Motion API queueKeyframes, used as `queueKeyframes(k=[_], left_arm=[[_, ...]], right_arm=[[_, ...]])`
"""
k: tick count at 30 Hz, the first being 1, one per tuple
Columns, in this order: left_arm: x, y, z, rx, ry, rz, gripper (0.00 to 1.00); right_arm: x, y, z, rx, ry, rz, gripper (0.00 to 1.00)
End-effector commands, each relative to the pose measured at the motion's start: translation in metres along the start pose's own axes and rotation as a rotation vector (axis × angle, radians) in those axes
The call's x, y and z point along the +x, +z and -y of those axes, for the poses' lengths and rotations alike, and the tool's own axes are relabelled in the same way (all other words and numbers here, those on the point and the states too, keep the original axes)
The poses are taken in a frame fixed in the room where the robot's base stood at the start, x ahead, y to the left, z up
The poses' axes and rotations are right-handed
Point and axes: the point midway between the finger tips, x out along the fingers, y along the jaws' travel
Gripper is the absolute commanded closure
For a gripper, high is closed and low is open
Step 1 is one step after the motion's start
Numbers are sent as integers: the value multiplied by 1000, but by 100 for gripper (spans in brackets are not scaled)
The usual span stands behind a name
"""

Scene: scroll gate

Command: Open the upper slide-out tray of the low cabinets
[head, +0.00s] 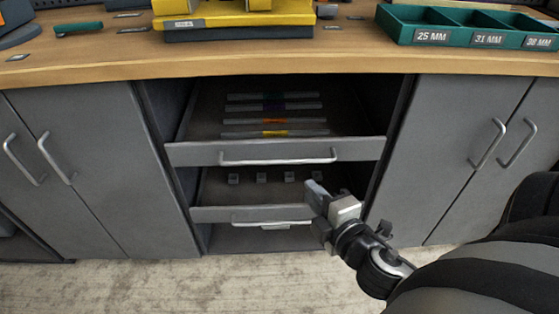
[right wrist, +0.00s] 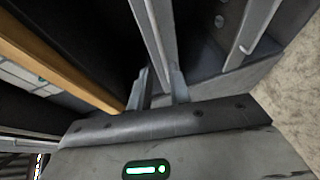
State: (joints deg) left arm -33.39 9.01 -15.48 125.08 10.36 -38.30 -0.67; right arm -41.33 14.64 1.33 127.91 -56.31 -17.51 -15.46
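The upper slide-out tray (head: 350,149) sits in the open middle bay of the low cabinets, with a long bar handle (head: 278,161) on its grey front. Several strips with coloured parts lie inside it. The lower tray (head: 210,214) is below, with its own handle (head: 262,222). My right gripper (head: 325,207) is in front of the bay and overlaps the lower tray's right part in the head view. In the right wrist view my right gripper (right wrist: 160,88) has its fingers apart, with a grey bar or tray edge ahead; contact cannot be told. My left gripper is out of view.
Closed grey doors (head: 85,170) flank the bay on the left and right (head: 450,150), with bar handles. The wooden worktop (head: 250,64) overhangs above, carrying a yellow item (head: 235,16) and a green compartment box (head: 430,38). The floor (head: 240,285) in front is clear.

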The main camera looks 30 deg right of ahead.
Motion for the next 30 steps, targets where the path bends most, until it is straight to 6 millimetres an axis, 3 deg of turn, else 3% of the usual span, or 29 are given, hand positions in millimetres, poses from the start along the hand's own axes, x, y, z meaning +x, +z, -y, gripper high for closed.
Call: queueKeyframes(k=[12, 18, 24, 30], left_arm=[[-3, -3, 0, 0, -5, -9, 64], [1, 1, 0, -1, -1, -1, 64], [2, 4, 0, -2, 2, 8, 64], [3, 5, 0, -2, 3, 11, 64]], right_arm=[[91, 0, -2, -3, 4, 1, 80], [124, 0, -1, 0, 1, 1, 80], [138, 0, 0, 1, -1, 1, 80], [140, 0, 0, 2, -2, 1, 80]])
